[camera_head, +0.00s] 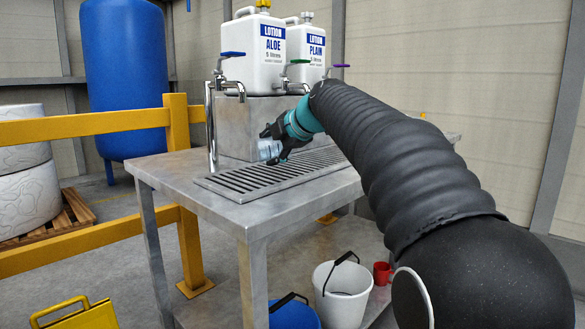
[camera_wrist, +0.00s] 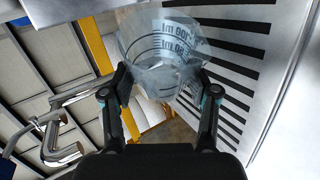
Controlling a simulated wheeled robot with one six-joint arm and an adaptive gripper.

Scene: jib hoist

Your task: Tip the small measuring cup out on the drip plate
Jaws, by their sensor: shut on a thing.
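The small measuring cup (camera_wrist: 160,50) is clear, with dark scale lines and printed numbers. My gripper (camera_wrist: 163,88) is shut on it, one finger on each side. In the head view the cup (camera_head: 269,149) hangs at the end of my gripper (camera_head: 272,137), above the drip plate and tilted. Whether anything is in the cup I cannot tell.
Two white lotion containers, ALOE (camera_head: 262,55) and PLAIN (camera_head: 311,48), stand on a metal block (camera_head: 240,120) with taps in front. A yellow rail (camera_head: 85,127) runs left of the steel table (camera_head: 165,165). Buckets (camera_head: 340,290) and a red cup (camera_head: 382,273) sit below.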

